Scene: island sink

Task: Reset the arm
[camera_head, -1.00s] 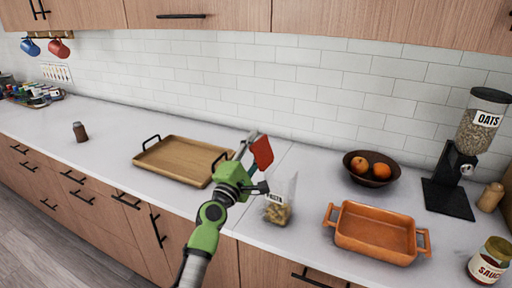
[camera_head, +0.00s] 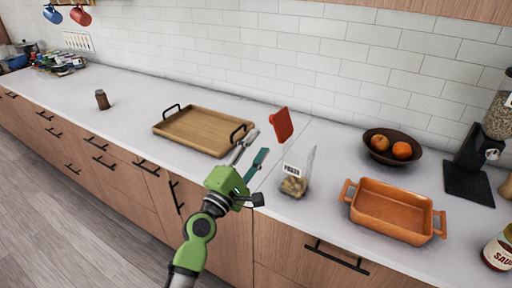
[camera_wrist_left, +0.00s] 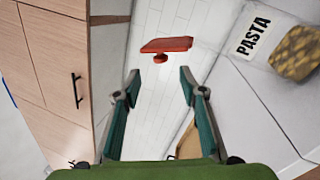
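My left gripper (camera_head: 256,151) is green with teal finger pads and hangs over the front part of the counter. In the left wrist view its fingers (camera_wrist_left: 157,80) are spread apart with nothing between them. A red flat object (camera_head: 281,123) is beyond the fingertips, apart from them; I cannot tell what supports it. It also shows in the left wrist view (camera_wrist_left: 166,45) with a small round knob. A clear pasta bag (camera_head: 296,176) stands on the counter to the right of the gripper, apart from it. My right gripper is in neither view.
A wooden tray (camera_head: 203,132) with black handles lies left of the gripper. To the right are an orange baking dish (camera_head: 391,211), a dark fruit bowl (camera_head: 382,154) and a sauce jar (camera_head: 499,247). A small brown jar (camera_head: 102,100) stands on the left counter, with free room around it.

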